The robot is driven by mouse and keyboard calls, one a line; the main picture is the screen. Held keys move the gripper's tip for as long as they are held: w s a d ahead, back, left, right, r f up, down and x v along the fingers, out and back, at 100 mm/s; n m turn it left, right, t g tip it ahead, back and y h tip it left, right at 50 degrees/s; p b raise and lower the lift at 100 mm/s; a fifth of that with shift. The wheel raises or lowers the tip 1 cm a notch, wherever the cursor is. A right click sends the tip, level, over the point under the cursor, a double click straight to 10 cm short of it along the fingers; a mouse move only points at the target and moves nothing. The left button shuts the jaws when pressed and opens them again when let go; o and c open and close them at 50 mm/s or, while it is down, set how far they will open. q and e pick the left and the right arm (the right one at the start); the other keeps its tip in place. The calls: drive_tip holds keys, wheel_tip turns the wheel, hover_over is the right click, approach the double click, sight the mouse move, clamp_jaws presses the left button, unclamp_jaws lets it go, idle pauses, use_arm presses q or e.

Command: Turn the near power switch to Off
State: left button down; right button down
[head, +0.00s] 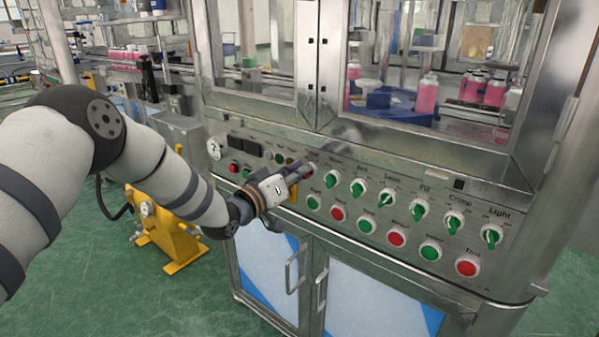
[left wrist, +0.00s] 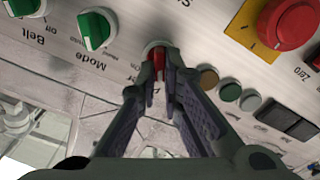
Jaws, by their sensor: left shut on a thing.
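The power switch (left wrist: 158,57) is a red knob in a pale round collar on the steel control panel. In the left wrist view it sits between the fingertips of my left gripper (left wrist: 160,82), and its label is mostly hidden by the fingers. In the head view my left gripper (head: 301,173) reaches the panel from the left and is shut on the switch, which is largely covered there. The knob's exact angle is hard to read. My right gripper is not in view.
A row of green knobs, including Mode (left wrist: 97,29) and Belt (left wrist: 24,6), runs beside the switch. A red emergency button (left wrist: 290,22) on a yellow plate is close by. Green and red push buttons (head: 337,213) lie below. Glazed doors with pink bottles (head: 427,94) stand above.

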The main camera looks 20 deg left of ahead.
use_arm(q)
drive_tip(key=shift+f+n, duration=0.1)
drive_tip(key=shift+n, duration=0.2)
idle(0.4)
drive_tip(key=c, duration=1.7)
unclamp_jaws()
drive_tip(key=shift+s, duration=0.15)
drive_tip(key=v, duration=1.1)
drive_tip(key=shift+s+a, duration=0.15)
drive_tip(key=shift+s, duration=0.25)
